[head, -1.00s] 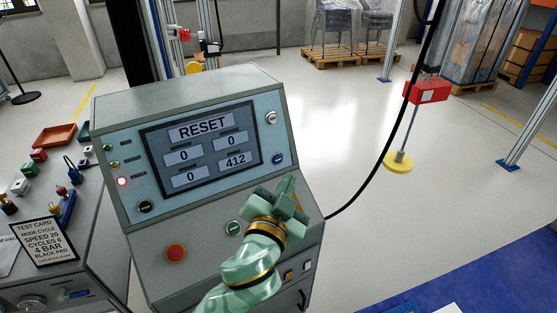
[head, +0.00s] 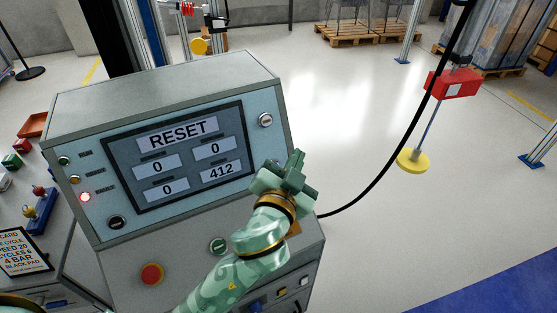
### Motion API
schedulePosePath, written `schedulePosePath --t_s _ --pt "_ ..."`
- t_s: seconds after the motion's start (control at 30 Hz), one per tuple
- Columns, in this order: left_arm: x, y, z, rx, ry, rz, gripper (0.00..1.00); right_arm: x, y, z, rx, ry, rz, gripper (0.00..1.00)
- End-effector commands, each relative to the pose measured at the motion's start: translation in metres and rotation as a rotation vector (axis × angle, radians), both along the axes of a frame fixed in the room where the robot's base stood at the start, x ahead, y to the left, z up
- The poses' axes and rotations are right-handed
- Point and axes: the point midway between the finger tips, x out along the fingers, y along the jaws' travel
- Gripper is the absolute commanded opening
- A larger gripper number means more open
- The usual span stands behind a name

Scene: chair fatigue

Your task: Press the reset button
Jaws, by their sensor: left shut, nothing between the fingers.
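The grey control console (head: 170,85) stands in front of me with a blue-grey button panel. Its screen (head: 178,158) reads RESET, with 0, 0, 0 and 412 in boxes below. My left gripper (head: 290,170) is shut and empty at the panel's lower right corner. It covers the place where a blue button showed earlier; I cannot tell whether it touches that button. A green button (head: 218,246) and a red button (head: 151,273) sit on the lower front. My right gripper is not in view.
A silver knob (head: 265,120) is at the panel's upper right, a black knob (head: 116,222) at its lower left. A black cable (head: 395,155) curves at right, near a hanging red box (head: 453,84).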

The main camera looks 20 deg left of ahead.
Motion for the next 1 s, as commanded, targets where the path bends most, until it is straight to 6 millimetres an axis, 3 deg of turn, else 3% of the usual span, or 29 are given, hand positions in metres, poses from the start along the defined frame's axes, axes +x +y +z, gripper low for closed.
schedulePosePath --t_s 0.03,0.3,0.57,1.0 --pt "0.001 0.000 -0.017 0.001 0.008 0.000 0.00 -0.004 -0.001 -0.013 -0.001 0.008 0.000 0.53" --pt "0.004 0.000 -0.069 0.001 0.032 0.000 0.00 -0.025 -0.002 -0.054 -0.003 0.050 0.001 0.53" --pt "0.007 0.000 -0.117 0.000 0.057 0.001 0.00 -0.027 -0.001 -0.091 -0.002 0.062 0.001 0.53" --pt "0.007 0.000 -0.118 0.001 0.057 0.001 0.00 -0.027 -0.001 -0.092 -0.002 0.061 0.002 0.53"
